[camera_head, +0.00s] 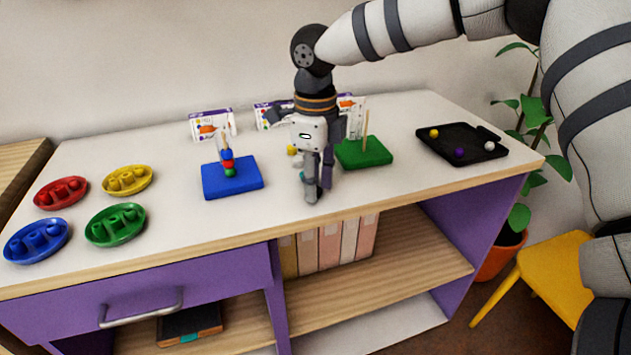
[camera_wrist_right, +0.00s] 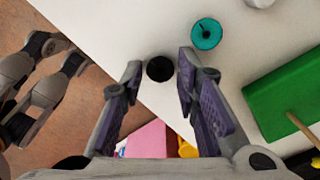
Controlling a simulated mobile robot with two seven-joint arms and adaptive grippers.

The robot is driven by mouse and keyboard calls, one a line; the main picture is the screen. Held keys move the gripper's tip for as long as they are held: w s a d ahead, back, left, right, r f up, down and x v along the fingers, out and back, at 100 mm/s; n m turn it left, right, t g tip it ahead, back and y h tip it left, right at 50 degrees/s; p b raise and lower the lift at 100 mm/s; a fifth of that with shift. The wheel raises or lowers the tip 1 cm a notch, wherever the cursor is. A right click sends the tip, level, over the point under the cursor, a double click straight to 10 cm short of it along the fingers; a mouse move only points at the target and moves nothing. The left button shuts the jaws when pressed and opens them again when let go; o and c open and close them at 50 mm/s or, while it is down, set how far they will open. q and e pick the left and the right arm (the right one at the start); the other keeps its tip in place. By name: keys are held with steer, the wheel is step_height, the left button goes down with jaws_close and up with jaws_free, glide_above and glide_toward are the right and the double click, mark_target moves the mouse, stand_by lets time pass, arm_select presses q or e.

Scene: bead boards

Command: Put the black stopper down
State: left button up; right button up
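The black stopper (camera_wrist_right: 160,68) shows as a dark disc between the fingertips of my right gripper (camera_wrist_right: 160,62) in the wrist view, over the white tabletop near its front edge. A narrow strip of table shows on each side, so the fingers look open around it and apart from it. In the head view my right gripper (camera_head: 319,191) points down at the table front, and the stopper is hidden. My left gripper (camera_wrist_right: 60,54) seems to show at the left of the wrist view, above the floor, with its fingers apart and empty.
A teal bead (camera_wrist_right: 206,33) lies close beside the right gripper. A green board (camera_head: 353,157) with a peg is right of it, a blue board (camera_head: 210,187) with stacked beads left. A black tray (camera_head: 440,145) holds beads. Several coloured dishes, including a green one (camera_head: 98,238), stand far left.

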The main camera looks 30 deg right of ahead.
step_height(320, 180, up, 12)
steer(key=shift+f, duration=0.1)
stand_by(0.4)
